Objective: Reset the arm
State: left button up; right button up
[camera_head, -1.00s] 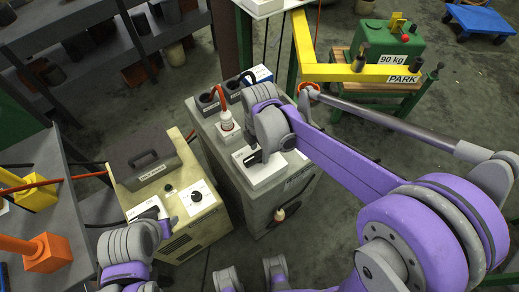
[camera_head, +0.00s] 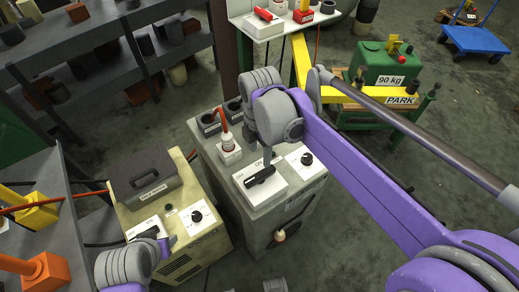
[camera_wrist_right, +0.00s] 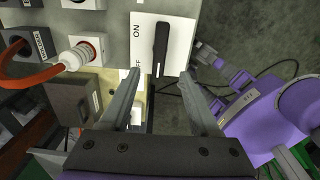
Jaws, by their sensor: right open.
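A white switch panel with a black lever (camera_head: 260,176) sits on top of the grey cabinet (camera_head: 235,190).
A red-and-white plug (camera_head: 228,142) with an orange cable stands beside the switch panel. A knob panel (camera_head: 304,160) is on its right. Grey shelves (camera_head: 130,75) stand at the left. A yellow beam (camera_head: 300,60) and green tank (camera_head: 385,65) are behind my right arm.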

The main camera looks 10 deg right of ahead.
jog(key=s+d+f+m+t+p, duration=0.1)
jog(key=s+d+f+m+t, duration=0.1)
jog(key=s+m, duration=0.5)
jog(key=s+d+f+m+t+p, duration=0.2)
jog(key=s+m, duration=0.5)
jog(key=m, duration=0.8)
jog(key=shift+d+t, duration=0.7)
jog(key=shift+d, duration=0.65)
